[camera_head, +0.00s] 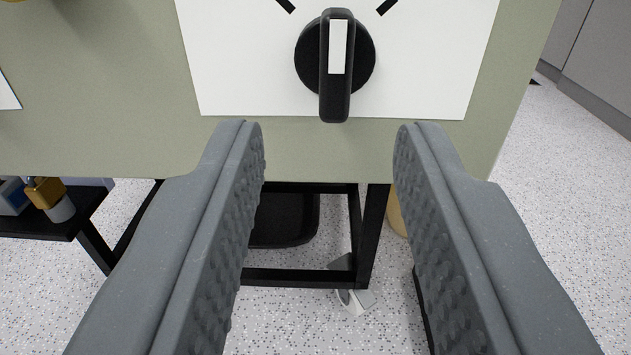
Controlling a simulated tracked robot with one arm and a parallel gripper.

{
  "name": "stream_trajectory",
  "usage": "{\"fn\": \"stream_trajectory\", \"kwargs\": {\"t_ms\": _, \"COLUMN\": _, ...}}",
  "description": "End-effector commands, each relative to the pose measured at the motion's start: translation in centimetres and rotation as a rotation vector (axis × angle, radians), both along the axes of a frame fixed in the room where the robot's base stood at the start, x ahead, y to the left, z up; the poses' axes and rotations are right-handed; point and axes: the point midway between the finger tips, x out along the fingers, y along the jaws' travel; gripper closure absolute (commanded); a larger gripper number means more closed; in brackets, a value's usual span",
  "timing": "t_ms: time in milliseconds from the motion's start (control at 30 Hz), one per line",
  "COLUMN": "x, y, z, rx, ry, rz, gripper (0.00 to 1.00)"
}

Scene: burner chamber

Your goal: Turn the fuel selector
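The fuel selector (335,100) is a black rotary knob with a raised bar handle, at the top centre of the camera view. The bar stands upright, with a white stripe (338,46) on its upper part. It sits on a white plate (435,70) with black tick marks to its upper left and upper right. My gripper (330,135) is open and empty. Its two grey, ridged fingers are wide apart, to the left and right of the knob and lower in the picture. The fingers do not touch the knob.
The plate is on a green panel (110,110). Below it are a black frame (375,235) and a speckled floor (570,220). A black shelf (85,215) at the left holds a brass-coloured padlock-like item (46,192). Grey cabinets (600,60) stand at the upper right.

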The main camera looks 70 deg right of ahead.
Motion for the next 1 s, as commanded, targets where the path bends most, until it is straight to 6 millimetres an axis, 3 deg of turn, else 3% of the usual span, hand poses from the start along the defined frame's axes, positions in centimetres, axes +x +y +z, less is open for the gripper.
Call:
{"fn": "stream_trajectory", "kwargs": {"t_ms": 200, "x": -1.2, "y": 3.6, "z": 0.1, "rx": 0.002, "ry": 0.001, "rz": 0.005, "gripper": 0.66}}
{"fn": "stream_trajectory", "kwargs": {"t_ms": 500, "x": -2.7, "y": 7.2, "z": -0.1, "rx": 0.002, "ry": 0.002, "rz": 0.005, "gripper": 0.66}}
{"fn": "stream_trajectory", "kwargs": {"t_ms": 1000, "x": -3.1, "y": 8.3, "z": -0.1, "rx": 0.001, "ry": 0.001, "rz": 0.004, "gripper": 0.66}}
